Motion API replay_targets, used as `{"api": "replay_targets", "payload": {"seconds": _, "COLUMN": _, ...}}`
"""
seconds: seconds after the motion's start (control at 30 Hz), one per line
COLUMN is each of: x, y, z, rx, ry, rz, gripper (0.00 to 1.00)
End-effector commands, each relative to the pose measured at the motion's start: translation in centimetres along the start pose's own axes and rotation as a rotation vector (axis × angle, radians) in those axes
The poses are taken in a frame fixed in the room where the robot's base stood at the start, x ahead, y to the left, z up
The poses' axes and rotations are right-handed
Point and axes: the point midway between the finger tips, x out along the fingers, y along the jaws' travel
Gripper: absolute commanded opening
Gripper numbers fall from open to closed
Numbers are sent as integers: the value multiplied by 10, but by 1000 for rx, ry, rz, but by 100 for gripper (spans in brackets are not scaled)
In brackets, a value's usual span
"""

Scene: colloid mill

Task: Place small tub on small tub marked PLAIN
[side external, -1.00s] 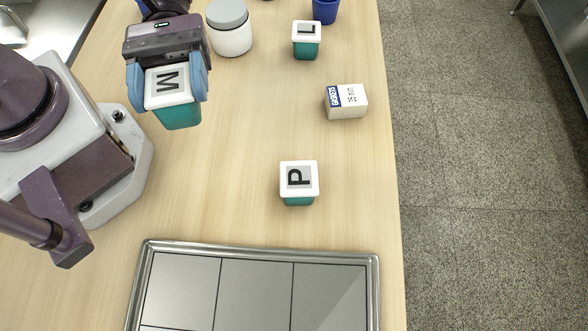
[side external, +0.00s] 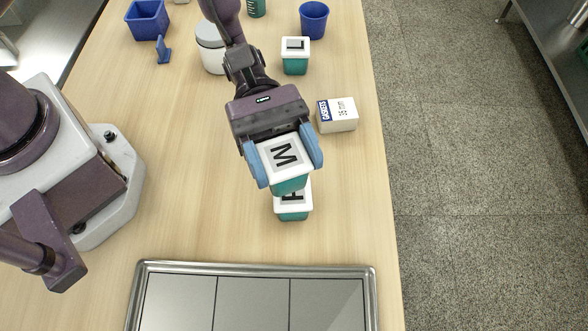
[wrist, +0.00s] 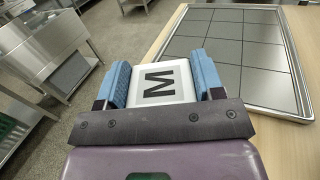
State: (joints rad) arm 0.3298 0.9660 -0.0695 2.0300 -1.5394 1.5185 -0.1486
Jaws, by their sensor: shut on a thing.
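My gripper (side external: 284,160) is shut on a small teal tub with a white lid marked M (side external: 286,158). The lid also shows between the blue fingers in the wrist view (wrist: 162,84). In the side view the held tub overlaps the far part of a teal tub with a white lid marked P (side external: 294,206), which stands upright on the table. Its letter is partly hidden by the held tub. I cannot tell whether the two touch. Another teal tub with a white lid (side external: 295,56), marked L, stands farther back.
A gaskets box (side external: 338,115) stands right of my gripper. A metal-rimmed tray (side external: 250,268) lies at the front. A white jar (side external: 211,50), a blue cup (side external: 313,20) and a blue bin (side external: 147,20) stand at the back. Bare table lies left of the tubs.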

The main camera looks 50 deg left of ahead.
Motion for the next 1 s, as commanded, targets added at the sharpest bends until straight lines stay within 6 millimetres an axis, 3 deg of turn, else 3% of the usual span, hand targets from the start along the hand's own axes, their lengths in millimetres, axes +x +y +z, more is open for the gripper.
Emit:
{"api": "replay_targets", "payload": {"seconds": 0.4, "x": 5, "y": 10, "z": -42, "rx": -1, "ry": -1, "rz": -1, "gripper": 33}}
{"api": "replay_targets", "payload": {"seconds": 0.8, "x": 4, "y": 10, "z": -47, "rx": 0, "ry": 0, "rz": 0, "gripper": 33}}
{"api": "replay_targets", "payload": {"seconds": 0.83, "x": 4, "y": 9, "z": -47, "rx": 0, "ry": 1, "rz": 0, "gripper": 66}}
{"api": "replay_targets", "payload": {"seconds": 0.93, "x": 4, "y": 9, "z": -46, "rx": 0, "ry": 1, "rz": -1, "gripper": 87}}
{"api": "replay_targets", "payload": {"seconds": 1.0, "x": 5, "y": 9, "z": -46, "rx": 0, "ry": 1, "rz": -1, "gripper": 87}}
